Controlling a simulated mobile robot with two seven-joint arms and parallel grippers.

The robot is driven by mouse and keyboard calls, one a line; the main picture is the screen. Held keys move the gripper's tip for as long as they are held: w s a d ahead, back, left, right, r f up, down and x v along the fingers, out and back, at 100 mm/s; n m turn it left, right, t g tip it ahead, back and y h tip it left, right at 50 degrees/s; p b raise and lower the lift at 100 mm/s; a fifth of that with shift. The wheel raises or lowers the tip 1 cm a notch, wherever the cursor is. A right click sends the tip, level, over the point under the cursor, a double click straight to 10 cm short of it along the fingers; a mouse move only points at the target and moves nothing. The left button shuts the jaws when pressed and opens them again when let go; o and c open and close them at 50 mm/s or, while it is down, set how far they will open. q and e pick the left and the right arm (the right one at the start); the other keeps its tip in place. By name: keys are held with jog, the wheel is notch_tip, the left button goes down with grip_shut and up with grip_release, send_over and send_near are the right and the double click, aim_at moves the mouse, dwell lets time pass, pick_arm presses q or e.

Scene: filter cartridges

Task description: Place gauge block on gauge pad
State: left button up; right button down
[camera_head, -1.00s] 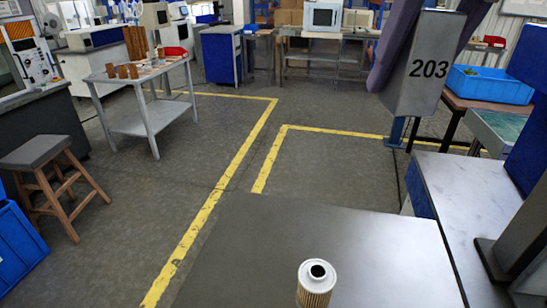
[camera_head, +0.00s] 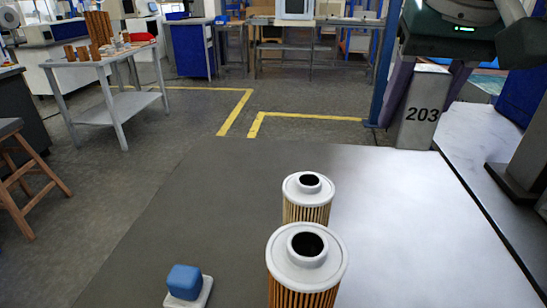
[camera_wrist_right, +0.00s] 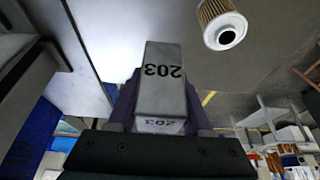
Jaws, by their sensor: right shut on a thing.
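The gauge block (camera_head: 422,108) is a grey block marked 203. It is held upright beyond the far edge of the dark table in the head view. My right gripper (camera_head: 425,85) is shut on it, with purple fingers on its two sides. In the right wrist view the block (camera_wrist_right: 160,85) sits between the fingers (camera_wrist_right: 162,105). I cannot make out a gauge pad for certain. A small white pad (camera_head: 203,292) at the lower left carries a blue cube (camera_head: 185,281). My left gripper is not in view.
Two pleated filter cartridges (camera_head: 307,208) (camera_head: 307,280) stand on the dark table (camera_head: 180,200). A pale bench (camera_head: 480,145) at the right carries a dark stand (camera_head: 515,182). The middle left of the table is clear. A stool (camera_head: 25,180) stands left.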

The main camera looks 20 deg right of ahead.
notch_tip(320, 180, down, 13)
jog(key=b, duration=0.3)
jog(key=shift+f, duration=0.15)
notch_tip(320, 180, down, 4)
jog(key=shift+r+b, duration=0.15)
jog(key=shift+b, duration=0.5)
jog(key=shift+f, duration=0.25)
jog(key=shift+f, duration=0.1)
jog(key=shift+c, duration=1.6)
grip_release()
